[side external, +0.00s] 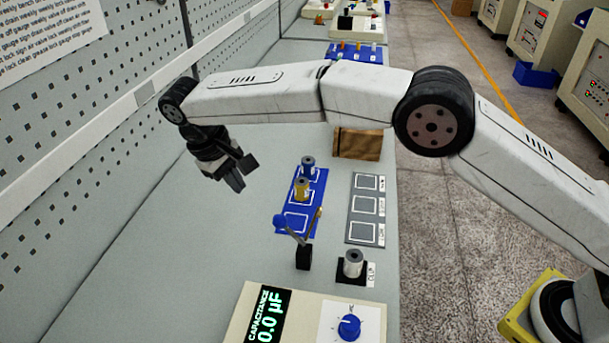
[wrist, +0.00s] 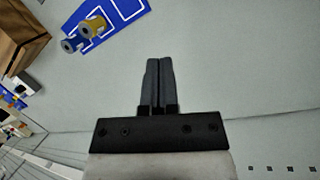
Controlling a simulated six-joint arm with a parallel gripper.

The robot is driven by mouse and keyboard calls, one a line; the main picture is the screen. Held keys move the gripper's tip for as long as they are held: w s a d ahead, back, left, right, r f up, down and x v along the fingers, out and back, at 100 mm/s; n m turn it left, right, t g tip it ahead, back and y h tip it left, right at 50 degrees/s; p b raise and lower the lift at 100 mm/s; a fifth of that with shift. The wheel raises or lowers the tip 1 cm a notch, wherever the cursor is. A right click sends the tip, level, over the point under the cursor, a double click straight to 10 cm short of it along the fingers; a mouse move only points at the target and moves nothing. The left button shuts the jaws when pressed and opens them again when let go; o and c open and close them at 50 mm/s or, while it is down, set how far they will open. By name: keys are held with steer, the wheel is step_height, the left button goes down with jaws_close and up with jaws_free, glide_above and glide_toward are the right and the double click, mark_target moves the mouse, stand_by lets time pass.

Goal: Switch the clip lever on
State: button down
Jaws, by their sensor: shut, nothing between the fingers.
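In the wrist view my gripper's fingers (wrist: 158,62) are together and empty. The lever does not show in the wrist view.
A blue spool (side external: 308,167) and a yellow spool (side external: 301,188) stand on the blue mat. A grey panel (side external: 365,207) with outlined squares lies to its right. A brown box (side external: 357,144) stands behind; a capacitance meter (side external: 300,315) is in front. The bench left of the mat is bare.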

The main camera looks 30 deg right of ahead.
steer(key=s+d+f, duration=0.3)
steer(key=s+f, duration=0.1)
steer(key=f, duration=0.2)
steer(key=shift+d+f, duration=0.35)
stand_by(0.5)
steer(key=shift+s, duration=0.15)
